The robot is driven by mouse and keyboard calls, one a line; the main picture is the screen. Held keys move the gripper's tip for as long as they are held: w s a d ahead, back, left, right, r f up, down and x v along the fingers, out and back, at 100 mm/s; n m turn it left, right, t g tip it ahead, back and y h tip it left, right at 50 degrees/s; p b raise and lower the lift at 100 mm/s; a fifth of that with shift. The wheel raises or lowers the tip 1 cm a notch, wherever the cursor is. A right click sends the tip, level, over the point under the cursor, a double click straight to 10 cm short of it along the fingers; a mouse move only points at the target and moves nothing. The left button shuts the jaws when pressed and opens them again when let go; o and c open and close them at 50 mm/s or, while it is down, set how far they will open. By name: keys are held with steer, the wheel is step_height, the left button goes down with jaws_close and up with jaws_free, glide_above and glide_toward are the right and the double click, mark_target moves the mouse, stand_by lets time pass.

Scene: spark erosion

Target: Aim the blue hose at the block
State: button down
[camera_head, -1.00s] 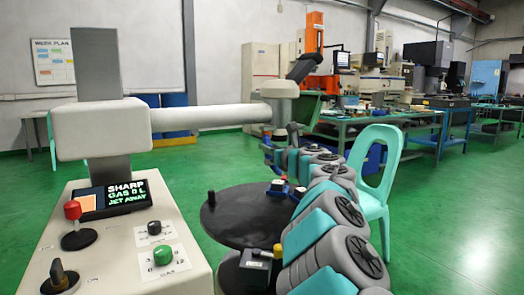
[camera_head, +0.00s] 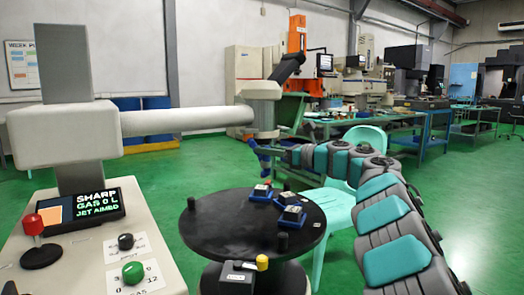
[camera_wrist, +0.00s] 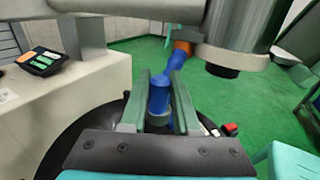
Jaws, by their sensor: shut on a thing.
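The blue hose (camera_head: 262,160) hangs from the machine's head, over the far side of the round black table. In the wrist view the blue hose (camera_wrist: 160,98) stands between the two fingers of my gripper (camera_wrist: 160,80), which are shut on it; an orange joint shows above it. In the head view my gripper (camera_head: 280,152) reaches the hose from the right. Small dark blocks in blue holders sit on the table, one farther back (camera_head: 262,193) and one nearer (camera_head: 290,215). I cannot tell which is the task's block. The panel display (camera_head: 92,205) reads "JET AIMED".
The console has a red lever (camera_head: 33,225) and a green knob (camera_head: 133,272). A teal chair (camera_head: 362,145) stands behind my arm.

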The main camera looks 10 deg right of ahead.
steer(key=shift+r, duration=0.15)
stand_by(0.3)
steer(key=c, duration=0.6)
jaws_free()
steer(key=shift+c, duration=0.2)
steer(key=b+v, duration=0.1)
steer(key=v, duration=0.6)
steer(key=shift+s+d+b, duration=0.2)
steer(key=shift+d+b, duration=0.1)
